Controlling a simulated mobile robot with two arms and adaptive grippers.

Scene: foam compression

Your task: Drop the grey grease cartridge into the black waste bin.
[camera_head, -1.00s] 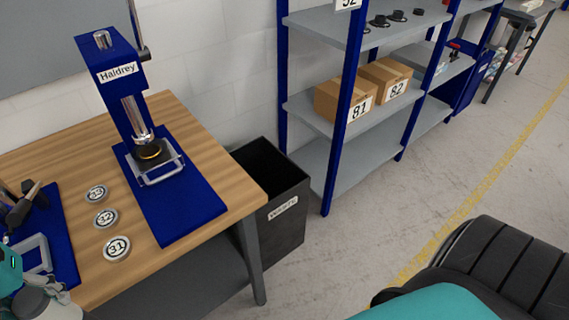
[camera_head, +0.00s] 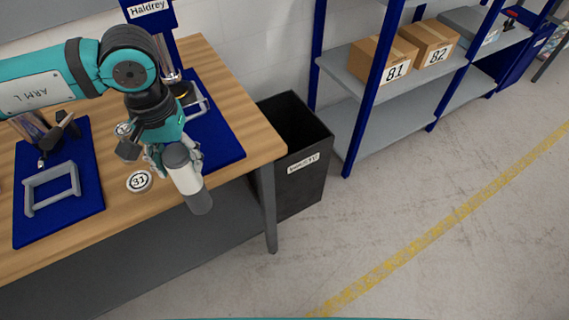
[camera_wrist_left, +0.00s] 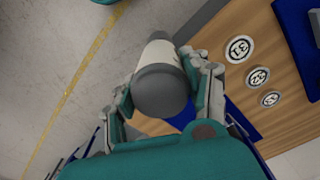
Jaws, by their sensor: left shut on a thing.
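The grey grease cartridge (camera_head: 187,180) has a pale band around its middle. My left gripper (camera_head: 174,156) is shut on it, and the cartridge hangs tilted, its lower end past the front edge of the table. In the left wrist view the cartridge (camera_wrist_left: 160,84) sits between the fingers of my left gripper (camera_wrist_left: 160,92). The black waste bin (camera_head: 307,178) stands on the floor at the table's right end, open at the top and labelled, to the right of the gripper. My right gripper is not in view.
The wooden table (camera_head: 240,135) carries a blue press (camera_head: 150,15) and numbered discs, including disc 31 (camera_head: 139,181). A blue mat (camera_head: 62,218) with a grey frame lies at left. Shelves with boxes (camera_head: 383,60) stand behind the bin. Floor at right is clear.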

